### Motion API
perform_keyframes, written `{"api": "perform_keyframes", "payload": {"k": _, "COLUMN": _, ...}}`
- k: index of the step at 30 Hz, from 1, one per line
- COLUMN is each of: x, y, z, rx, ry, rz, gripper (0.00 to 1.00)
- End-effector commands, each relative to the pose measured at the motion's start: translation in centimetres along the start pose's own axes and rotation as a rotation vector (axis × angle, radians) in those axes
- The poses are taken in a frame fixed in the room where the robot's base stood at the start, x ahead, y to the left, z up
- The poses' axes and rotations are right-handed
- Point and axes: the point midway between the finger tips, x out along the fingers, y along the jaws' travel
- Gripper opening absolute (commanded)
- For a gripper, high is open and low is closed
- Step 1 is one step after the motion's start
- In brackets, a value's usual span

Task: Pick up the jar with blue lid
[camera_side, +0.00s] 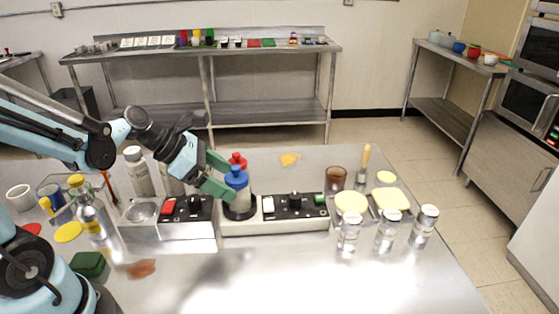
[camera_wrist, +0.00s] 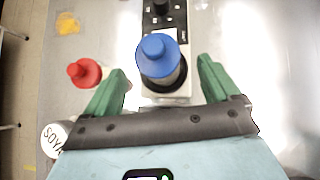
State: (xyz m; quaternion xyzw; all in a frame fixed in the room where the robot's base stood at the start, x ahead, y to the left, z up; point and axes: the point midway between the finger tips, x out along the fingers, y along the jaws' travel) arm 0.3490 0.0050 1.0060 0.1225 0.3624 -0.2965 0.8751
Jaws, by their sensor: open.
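The jar with the blue lid (camera_side: 236,179) stands upright on the round black plate at the left end of a white appliance. In the wrist view its blue lid (camera_wrist: 158,56) lies ahead of and between my two green fingers. My gripper (camera_side: 218,174) is open, with its fingertips beside the jar near lid height in the side view. In the wrist view my gripper (camera_wrist: 163,82) has clear gaps between each finger and the jar. Whether a finger touches it in the side view I cannot tell. The jar's lower body is partly hidden in the wrist view.
A red-lidded bottle (camera_wrist: 84,72) stands close to the left finger in the wrist view; its red lid (camera_side: 237,159) shows behind the jar. A second appliance (camera_side: 170,225) is left of the jar. Several silver-lidded jars (camera_side: 390,232) stand at right.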

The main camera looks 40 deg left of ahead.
Motion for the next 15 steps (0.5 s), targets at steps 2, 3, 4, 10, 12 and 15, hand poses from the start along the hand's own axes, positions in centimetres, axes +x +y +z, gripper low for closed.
{"api": "perform_keyframes", "payload": {"k": 2, "x": 0.2, "y": 0.0, "z": 0.0, "rx": 0.001, "ry": 0.0, "rz": 0.0, "gripper": 0.89}}
{"api": "perform_keyframes", "payload": {"k": 3, "x": 0.3, "y": 0.0, "z": 0.0, "rx": 0.001, "ry": 0.0, "rz": -0.001, "gripper": 0.89}}
{"api": "perform_keyframes", "payload": {"k": 4, "x": 0.4, "y": 0.0, "z": 0.0, "rx": 0.001, "ry": 0.0, "rz": -0.001, "gripper": 0.89}}
{"api": "perform_keyframes", "payload": {"k": 10, "x": 2.1, "y": 0.0, "z": 0.0, "rx": 0.003, "ry": 0.0, "rz": -0.002, "gripper": 0.89}}
{"api": "perform_keyframes", "payload": {"k": 12, "x": 2.9, "y": 0.0, "z": -0.1, "rx": 0.004, "ry": 0.0, "rz": -0.002, "gripper": 0.89}}
{"api": "perform_keyframes", "payload": {"k": 15, "x": 3.9, "y": 0.0, "z": -0.1, "rx": 0.003, "ry": 0.001, "rz": -0.002, "gripper": 0.89}}
